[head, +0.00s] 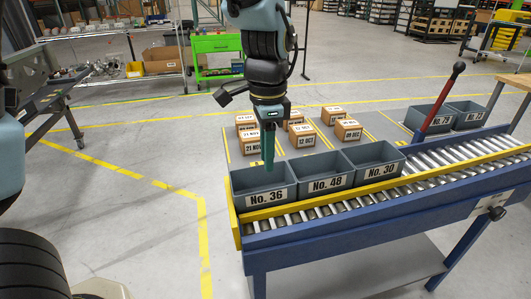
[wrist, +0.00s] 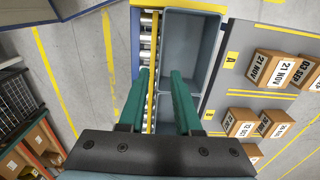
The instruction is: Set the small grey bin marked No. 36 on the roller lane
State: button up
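The small grey bin marked No. 36 (head: 264,195) is the leftmost of three bins in the head view, upright beside the roller lane (head: 345,208), behind its yellow rail. My gripper (head: 268,168) points down over this bin with green fingers. In the wrist view my gripper (wrist: 160,72) is open and empty, its fingers apart. There the left finger lies over the lane side and the right finger over the open bin (wrist: 190,45), with the bin's lane-side wall between them. Fingertip height above the rim is hard to tell. The bin looks empty.
Bins No. 48 (head: 326,185) and No. 30 (head: 380,172) stand in line to the right of No. 36. Several dated cardboard boxes (head: 306,139) sit behind them. A red lever (head: 440,103) rises by two more bins (head: 466,121). The visible rollers are clear.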

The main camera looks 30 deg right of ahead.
notch_tip(320, 180, down, 10)
jog(key=b, duration=0.7)
jog(key=shift+r, duration=0.15)
jog(key=shift+c, duration=0.4)
grip_shut()
jog(key=shift+r, duration=0.1)
dwell(0.6)
